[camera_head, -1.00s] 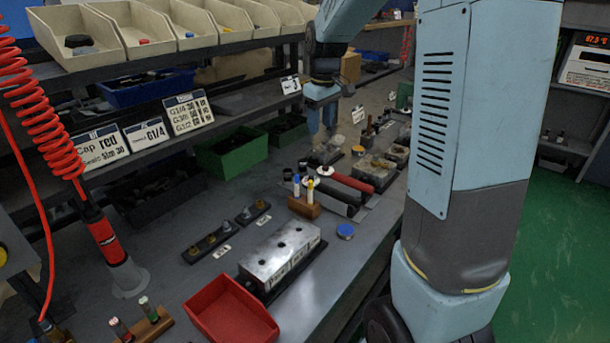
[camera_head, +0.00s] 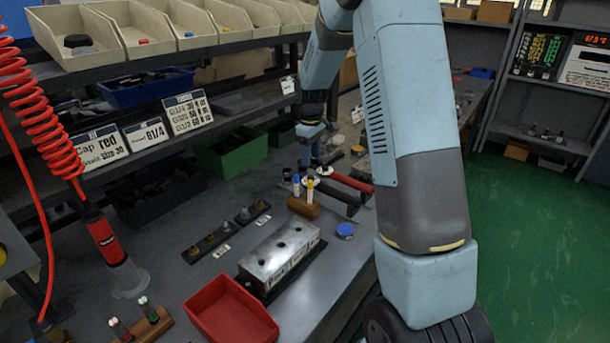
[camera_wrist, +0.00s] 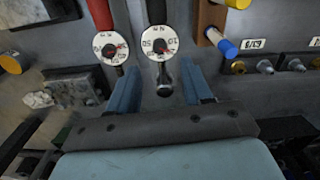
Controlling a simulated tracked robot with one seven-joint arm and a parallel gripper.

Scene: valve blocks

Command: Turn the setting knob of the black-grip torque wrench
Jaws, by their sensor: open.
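The black-grip torque wrench (camera_head: 338,197) lies on the bench beside the red-grip wrench (camera_head: 352,181). In the wrist view its round white dial (camera_wrist: 158,42) and dark grip (camera_wrist: 156,10) are near the top middle. A dark rounded end piece (camera_wrist: 164,78) projects below that dial, between the fingers in the picture. The red-grip wrench's dial (camera_wrist: 110,47) is just left of it. My gripper (camera_wrist: 161,88) is open, with one blue finger on each side of that end piece; contact cannot be told. In the head view my gripper (camera_head: 308,157) is partly hidden by the arm.
A wooden block (camera_head: 303,207) with blue- and yellow-capped pieces stands close to the wrenches; it also shows in the wrist view (camera_wrist: 207,28). A metal block (camera_head: 280,256), a red tray (camera_head: 232,313) and a green bin (camera_head: 238,153) are nearby. Shelving rises behind.

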